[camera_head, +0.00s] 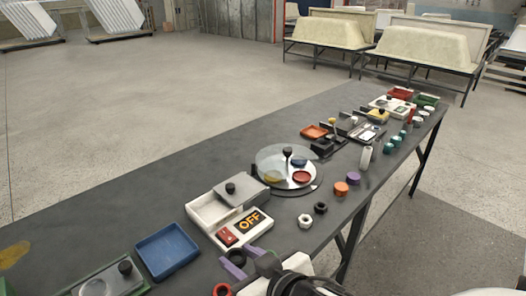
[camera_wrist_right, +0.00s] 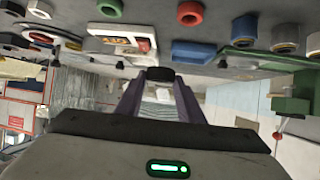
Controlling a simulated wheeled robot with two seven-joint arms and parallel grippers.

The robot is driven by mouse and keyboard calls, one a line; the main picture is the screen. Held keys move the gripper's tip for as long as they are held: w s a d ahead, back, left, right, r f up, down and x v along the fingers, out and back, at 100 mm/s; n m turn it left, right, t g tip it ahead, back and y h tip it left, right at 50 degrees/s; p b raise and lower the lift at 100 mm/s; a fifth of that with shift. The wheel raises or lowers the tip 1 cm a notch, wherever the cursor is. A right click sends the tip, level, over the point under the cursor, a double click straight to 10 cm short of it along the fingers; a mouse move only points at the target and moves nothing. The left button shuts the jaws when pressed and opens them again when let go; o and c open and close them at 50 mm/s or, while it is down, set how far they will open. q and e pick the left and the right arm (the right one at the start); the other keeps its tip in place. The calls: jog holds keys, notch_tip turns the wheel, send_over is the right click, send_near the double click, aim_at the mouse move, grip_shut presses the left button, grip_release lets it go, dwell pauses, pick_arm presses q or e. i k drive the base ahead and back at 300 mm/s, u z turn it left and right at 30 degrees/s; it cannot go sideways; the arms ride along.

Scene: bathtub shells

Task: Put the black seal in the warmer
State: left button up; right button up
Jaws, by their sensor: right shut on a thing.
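My right gripper (camera_head: 240,265), with purple fingers, is at the near edge of the table, just in front of the warmer. It is shut on the black seal (camera_wrist_right: 160,74), which shows between the fingertips in the right wrist view; in the head view a dark ring (camera_head: 236,257) shows between the fingers. The warmer (camera_head: 197,219) is a white box with a red switch and a display reading OFF. Its grey lid (camera_head: 238,195) with a black knob is set back, and part of the light hollow shows beside it. My left gripper is out of view.
A blue tray (camera_head: 167,250) stands left of the warmer. A round turntable with a clear cover (camera_head: 272,160) stands behind it. A white nut (camera_head: 305,221), a black nut (camera_head: 320,208) and a red ring (camera_head: 222,289) lie near the front edge.

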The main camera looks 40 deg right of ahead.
aim_at(215, 215)
jog(key=u, duration=2.8)
jog(key=k, duration=2.7)
jog(key=z, duration=2.05)
jog(key=i, duration=1)
